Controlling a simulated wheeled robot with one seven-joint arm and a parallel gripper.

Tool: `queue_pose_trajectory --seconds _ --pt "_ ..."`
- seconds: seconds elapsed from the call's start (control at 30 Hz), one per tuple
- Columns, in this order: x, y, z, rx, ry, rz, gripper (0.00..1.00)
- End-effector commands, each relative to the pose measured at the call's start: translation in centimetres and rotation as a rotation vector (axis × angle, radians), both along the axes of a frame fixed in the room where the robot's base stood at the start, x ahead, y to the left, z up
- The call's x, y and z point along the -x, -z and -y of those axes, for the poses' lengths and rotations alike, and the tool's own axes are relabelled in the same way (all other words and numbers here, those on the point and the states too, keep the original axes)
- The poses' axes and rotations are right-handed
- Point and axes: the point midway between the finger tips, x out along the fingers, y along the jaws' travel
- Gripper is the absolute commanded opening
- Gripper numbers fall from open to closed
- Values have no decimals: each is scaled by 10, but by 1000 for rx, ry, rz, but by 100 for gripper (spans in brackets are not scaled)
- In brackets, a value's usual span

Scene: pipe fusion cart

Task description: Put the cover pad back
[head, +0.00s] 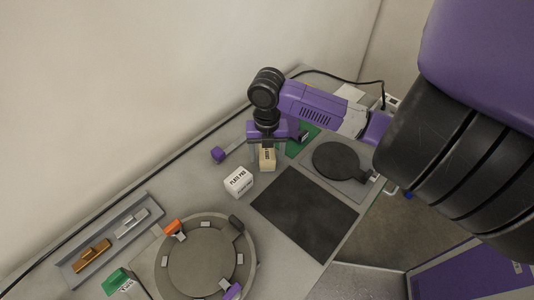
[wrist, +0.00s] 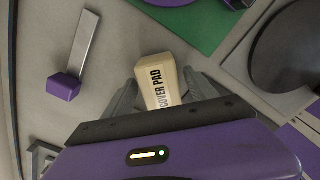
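The cover pad (wrist: 157,82) is a cream block with black "COVER PAD" lettering. In the wrist view it sits between the two fingers of my gripper (wrist: 160,78). In the head view the cover pad (head: 267,160) shows directly below my gripper (head: 267,153), near the back edge of the cart top. The fingers are apart, one on each side of the block, and narrow gaps seem to show beside it. Whether the block's underside rests on the surface is hard to tell.
A white "PLATE PAD" block (head: 239,181) stands left of the cover pad. A dark square mat (head: 305,212), black disc (head: 336,162) and green panel (head: 302,142) lie to the right. A metal strip with a purple end (wrist: 66,87) is close by. A round fixture (head: 205,262) is front left.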

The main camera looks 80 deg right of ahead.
Motion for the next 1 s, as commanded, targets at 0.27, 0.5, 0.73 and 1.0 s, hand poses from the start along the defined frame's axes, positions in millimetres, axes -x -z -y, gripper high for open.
queue_pose_trajectory --seconds 0.27,0.5,0.73,1.0 --pt "0 -8 1 2 -1 1 67" --pt "-1 -53 1 5 -4 2 67" --pt "-1 -97 0 3 -3 1 67" --pt "0 -122 0 0 0 1 67"
